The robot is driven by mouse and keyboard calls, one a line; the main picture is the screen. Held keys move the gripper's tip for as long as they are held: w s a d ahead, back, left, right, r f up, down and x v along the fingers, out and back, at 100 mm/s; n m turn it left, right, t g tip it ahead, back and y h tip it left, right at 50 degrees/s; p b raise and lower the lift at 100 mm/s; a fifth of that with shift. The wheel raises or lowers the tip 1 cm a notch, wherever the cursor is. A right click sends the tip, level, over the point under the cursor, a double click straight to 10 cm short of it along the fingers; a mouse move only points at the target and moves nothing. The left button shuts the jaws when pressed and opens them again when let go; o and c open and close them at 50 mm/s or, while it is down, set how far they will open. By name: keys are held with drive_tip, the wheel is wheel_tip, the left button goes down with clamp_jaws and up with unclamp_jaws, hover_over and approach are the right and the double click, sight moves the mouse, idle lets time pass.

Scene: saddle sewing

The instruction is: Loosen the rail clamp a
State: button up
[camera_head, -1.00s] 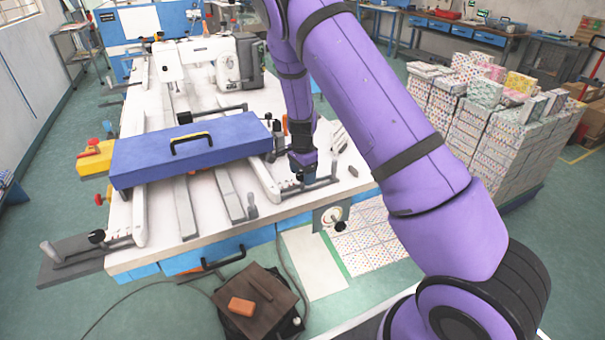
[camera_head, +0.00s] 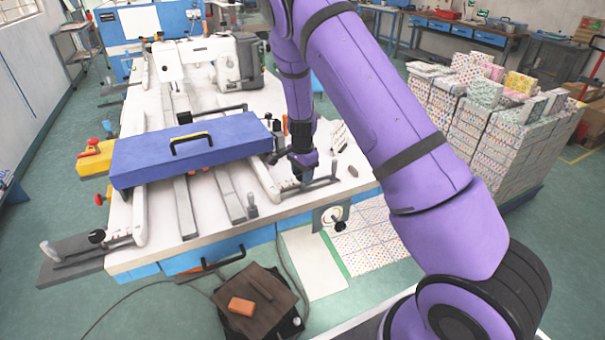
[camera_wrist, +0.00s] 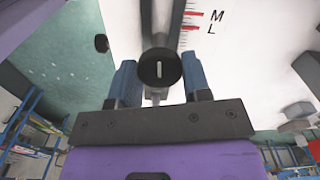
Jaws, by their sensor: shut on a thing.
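My gripper (camera_head: 306,178) is at the right front of the white table, low over the dark-based clamp (camera_head: 322,184) beside the right white rail. In the wrist view, the two blue fingers of my gripper (camera_wrist: 160,82) stand on either side of a round black knob (camera_wrist: 159,66) with a pale slot mark. My gripper is shut on this knob. In the head view my fingers hide most of the knob. A similar clamp with a black knob (camera_head: 97,236) stands at the table's front left corner. No label shows which one is clamp a.
A long blue case (camera_head: 190,150) with a yellow-and-black handle lies across the rails to the left. A white sewing machine (camera_head: 205,60) stands behind. A scale marked M and L (camera_wrist: 205,22) lies near the knob. Stacked patterned boxes (camera_head: 480,120) stand at the right.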

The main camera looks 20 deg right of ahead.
drive_tip(key=n, duration=0.9)
drive_tip(key=shift+w+n, duration=0.1)
drive_tip(key=shift+n, duration=0.2)
drive_tip(key=n, duration=0.5)
drive_tip(key=shift+n, duration=2.5)
drive_tip(key=o, duration=0.9)
drive_tip(key=shift+o, duration=0.2)
wheel_tip(320, 180, up, 11)
